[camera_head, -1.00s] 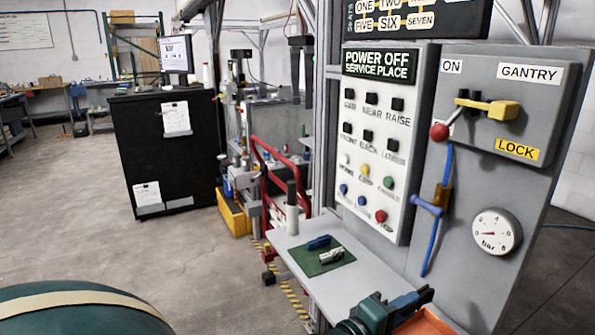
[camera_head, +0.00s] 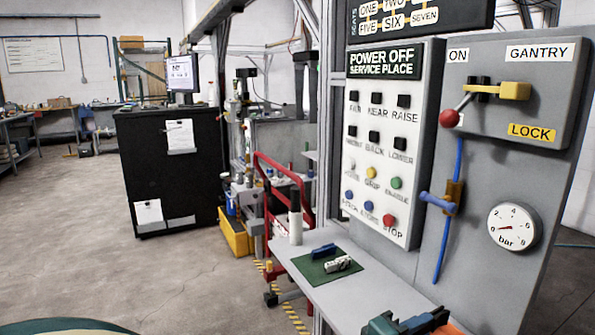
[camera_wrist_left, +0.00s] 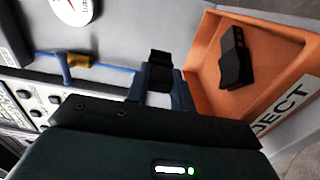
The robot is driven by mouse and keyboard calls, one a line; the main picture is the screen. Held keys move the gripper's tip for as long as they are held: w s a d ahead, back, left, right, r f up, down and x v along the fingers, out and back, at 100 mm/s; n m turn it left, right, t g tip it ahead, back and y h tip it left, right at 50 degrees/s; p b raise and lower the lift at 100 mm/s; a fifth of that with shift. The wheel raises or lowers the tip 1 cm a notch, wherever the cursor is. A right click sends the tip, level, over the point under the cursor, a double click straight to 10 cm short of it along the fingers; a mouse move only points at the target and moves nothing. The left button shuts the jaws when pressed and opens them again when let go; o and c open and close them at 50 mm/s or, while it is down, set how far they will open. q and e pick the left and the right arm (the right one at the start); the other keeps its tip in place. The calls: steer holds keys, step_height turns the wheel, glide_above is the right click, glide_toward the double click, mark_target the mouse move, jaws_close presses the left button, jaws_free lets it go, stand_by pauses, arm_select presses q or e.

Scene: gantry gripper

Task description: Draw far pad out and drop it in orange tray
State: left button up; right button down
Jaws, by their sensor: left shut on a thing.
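My left gripper (camera_wrist_left: 160,84) is shut on a small black pad (camera_wrist_left: 160,57) in the left wrist view. The pad's end sticks out past the fingertips; its lower part is hidden between them. The gripper is beside the left wall of the orange tray (camera_wrist_left: 204,52). A dark pad-like block (camera_wrist_left: 235,60) lies inside the tray. In the head view, the gripper (camera_head: 408,326) shows at the bottom edge, cut off, with a corner of the orange tray (camera_head: 450,328) just right of it. My right gripper is not in view.
A grey shelf (camera_head: 335,298) bears a green mat (camera_head: 316,274) with a blue piece (camera_head: 323,250) and a pale piece (camera_head: 338,264). A white cylinder (camera_head: 295,220) stands behind it. The panel's red-knobbed lever (camera_head: 450,118), blue valve handle (camera_head: 436,202) and gauge (camera_head: 514,226) rise above.

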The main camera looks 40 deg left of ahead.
arm_select(q)
steer(key=o, duration=1)
steer(key=shift+s, duration=0.1)
steer(key=b+v, duration=0.1)
steer(key=v, duration=1.2)
steer(key=shift+r, duration=0.1)
steer(key=shift+s, duration=0.1)
